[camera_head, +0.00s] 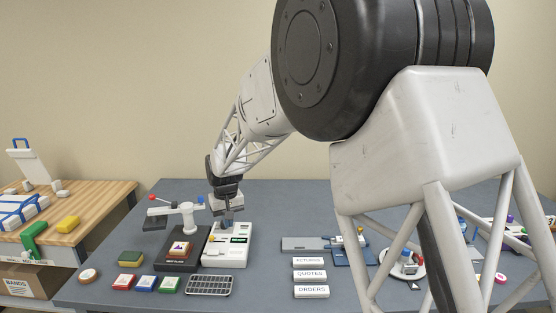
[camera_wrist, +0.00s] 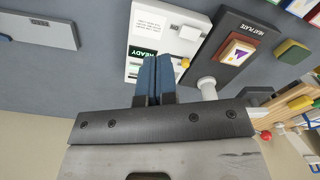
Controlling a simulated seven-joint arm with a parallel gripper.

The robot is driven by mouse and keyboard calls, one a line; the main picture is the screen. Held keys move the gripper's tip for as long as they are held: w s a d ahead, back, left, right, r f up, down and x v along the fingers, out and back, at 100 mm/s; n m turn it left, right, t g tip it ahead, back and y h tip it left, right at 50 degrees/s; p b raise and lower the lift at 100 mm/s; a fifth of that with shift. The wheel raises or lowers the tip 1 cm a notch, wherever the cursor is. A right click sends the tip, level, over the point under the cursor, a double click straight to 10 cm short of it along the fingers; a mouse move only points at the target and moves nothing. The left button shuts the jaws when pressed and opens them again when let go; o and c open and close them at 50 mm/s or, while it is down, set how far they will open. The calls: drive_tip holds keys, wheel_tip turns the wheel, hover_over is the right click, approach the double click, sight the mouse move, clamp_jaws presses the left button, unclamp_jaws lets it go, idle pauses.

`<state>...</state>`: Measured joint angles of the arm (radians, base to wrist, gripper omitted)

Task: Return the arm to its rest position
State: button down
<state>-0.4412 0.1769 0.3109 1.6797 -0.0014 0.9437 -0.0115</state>
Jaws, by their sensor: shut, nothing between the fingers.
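My gripper (camera_head: 227,222) hangs over the white laminator (camera_head: 238,252) in the head view. In the wrist view, the blue fingers of my gripper (camera_wrist: 154,65) are pressed together with nothing between them. They overlap the edge of the white laminator (camera_wrist: 150,20), beside its green READY display (camera_wrist: 143,53). I cannot tell whether the fingertips touch it. My arm reaches from the right foreground to the back left of the table.
The heat plate (camera_head: 172,264) stands left of the laminator, with a lever press (camera_head: 178,210) behind it. Coloured pads, a dark grid tray (camera_head: 210,285) and labelled blocks (camera_head: 311,274) lie in front. A round tray (camera_head: 402,268) is at right. A wooden bench (camera_head: 90,205) stands left.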

drive_tip(key=s+d+r+m, duration=0.1)
drive_tip(key=s+d+r, duration=0.3)
drive_tip(key=s+d, duration=0.3)
drive_tip(key=s+d+r+m+t, duration=0.1)
drive_tip(key=s+d+r, duration=0.3)
drive_tip(key=s+d, duration=0.3)
drive_tip(key=s+d+r+m, duration=0.1)
drive_tip(key=s+d+r, duration=0.35)
drive_tip(key=d, duration=0.45)
drive_tip(key=s+d+f, duration=0.1)
drive_tip(key=s+d, duration=0.3)
drive_tip(key=s, duration=0.4)
drive_tip(key=s+d+f+m, duration=0.1)
drive_tip(key=s+d, duration=0.3)
drive_tip(key=s, duration=0.5)
drive_tip(key=s+d+f+m+t, duration=0.1)
drive_tip(key=s+d, duration=0.3)
drive_tip(key=s, duration=0.4)
drive_tip(key=shift+s, duration=0.15)
drive_tip(key=c, duration=1.8)
unclamp_jaws()
